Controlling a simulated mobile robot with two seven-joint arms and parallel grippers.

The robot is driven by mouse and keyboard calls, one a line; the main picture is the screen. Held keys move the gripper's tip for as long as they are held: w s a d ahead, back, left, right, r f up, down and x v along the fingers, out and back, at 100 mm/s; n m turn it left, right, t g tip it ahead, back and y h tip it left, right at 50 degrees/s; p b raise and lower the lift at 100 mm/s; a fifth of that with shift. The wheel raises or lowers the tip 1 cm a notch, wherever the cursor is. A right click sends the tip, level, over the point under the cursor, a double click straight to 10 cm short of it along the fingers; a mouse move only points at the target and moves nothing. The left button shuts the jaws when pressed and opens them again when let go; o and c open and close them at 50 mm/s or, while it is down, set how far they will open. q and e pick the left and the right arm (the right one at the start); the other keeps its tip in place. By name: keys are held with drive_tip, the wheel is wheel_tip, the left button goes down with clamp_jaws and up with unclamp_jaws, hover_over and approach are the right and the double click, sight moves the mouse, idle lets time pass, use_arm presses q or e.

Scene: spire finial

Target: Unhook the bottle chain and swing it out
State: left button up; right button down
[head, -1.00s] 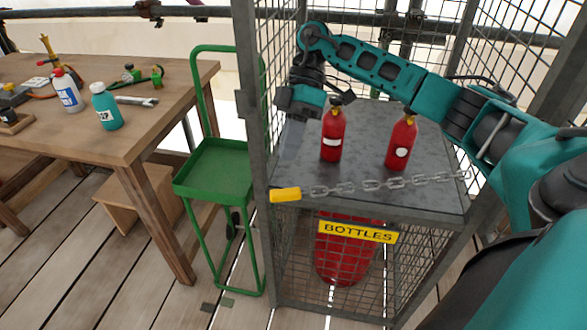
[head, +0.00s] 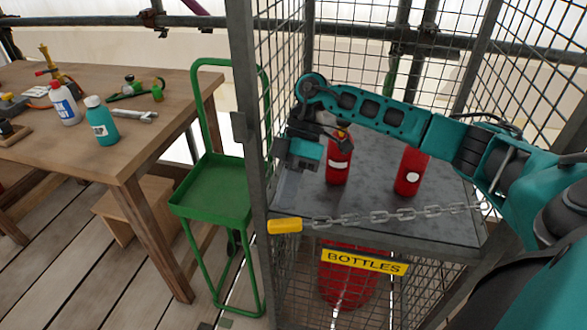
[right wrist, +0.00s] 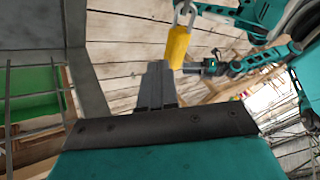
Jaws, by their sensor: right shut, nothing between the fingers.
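The chain (head: 400,215) spans the front of the cage at shelf height. Its yellow end piece (head: 285,226) is at the left post and its other end is near the right side. My right gripper (head: 284,186) is shut and empty, pointing down inside the left post, above and behind the yellow piece. In the right wrist view its shut fingers (right wrist: 155,85) are apart from the yellow piece (right wrist: 178,47), which has a chain link at its end. How that piece is fastened is unclear. My left gripper (right wrist: 207,68) shows small there; its jaws are unclear.
Two red bottles (head: 338,165) (head: 410,172) stand on the grey shelf (head: 375,200). A larger red bottle (head: 345,285) is below, behind mesh and a BOTTLES sign (head: 364,262). A green trolley (head: 210,190) and wooden workbench (head: 150,95) stand left of the cage.

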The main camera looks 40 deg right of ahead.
sight(288, 223)
drive_tip(key=s, duration=0.1)
drive_tip(key=a+f, duration=0.1)
drive_tip(key=s, duration=0.1)
drive_tip(key=shift+s+a+f, duration=0.25)
drive_tip(key=shift+s+a, duration=0.1)
drive_tip(key=shift+a, duration=0.05)
drive_tip(key=shift+s+a, duration=0.35)
drive_tip(key=shift+s, duration=0.35)
